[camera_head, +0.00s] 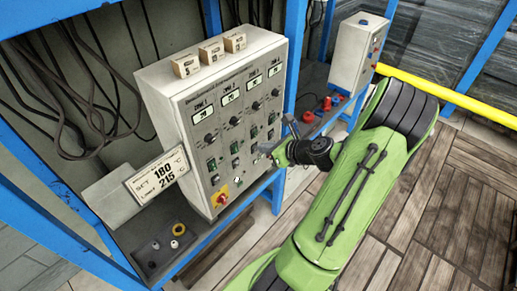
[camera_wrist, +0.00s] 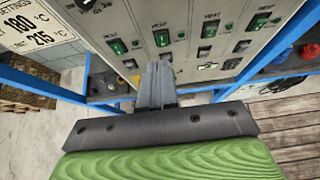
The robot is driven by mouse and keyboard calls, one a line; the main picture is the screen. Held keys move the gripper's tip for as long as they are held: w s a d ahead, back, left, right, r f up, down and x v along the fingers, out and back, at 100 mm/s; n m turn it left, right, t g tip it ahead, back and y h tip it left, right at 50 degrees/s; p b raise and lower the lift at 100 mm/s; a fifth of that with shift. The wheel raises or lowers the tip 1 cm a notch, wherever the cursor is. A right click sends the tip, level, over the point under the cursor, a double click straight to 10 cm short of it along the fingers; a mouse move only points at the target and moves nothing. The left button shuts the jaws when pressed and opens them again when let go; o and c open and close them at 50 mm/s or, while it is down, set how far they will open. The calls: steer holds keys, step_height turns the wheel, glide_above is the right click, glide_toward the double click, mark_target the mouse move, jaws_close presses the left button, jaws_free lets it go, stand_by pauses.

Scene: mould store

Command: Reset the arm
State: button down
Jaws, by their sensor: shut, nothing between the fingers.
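My green arm (camera_head: 345,200) reaches up from the bottom of the head view and bends toward the control panel. My gripper (camera_head: 276,146) is close in front of the lower right part of the panel's face. In the wrist view my gripper (camera_wrist: 156,84) is shut and empty, its grey fingers together. I cannot tell whether the fingertips touch the panel. The grey control panel (camera_head: 203,118) carries several dials, small displays and green switches, which also show in the wrist view (camera_wrist: 117,46). A red knob on a yellow plate (camera_head: 220,196) sits at its lower left.
A sign reading 180 and 215 °C (camera_head: 158,176) stands left of the panel. Blue frame posts (camera_head: 294,50) surround the bench. A second grey box (camera_head: 356,52) and red items (camera_head: 308,116) are behind. A yellow rail (camera_head: 450,94) runs right. Wooden floor (camera_head: 440,230) is clear at right.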

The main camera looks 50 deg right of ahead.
stand_by(0.4)
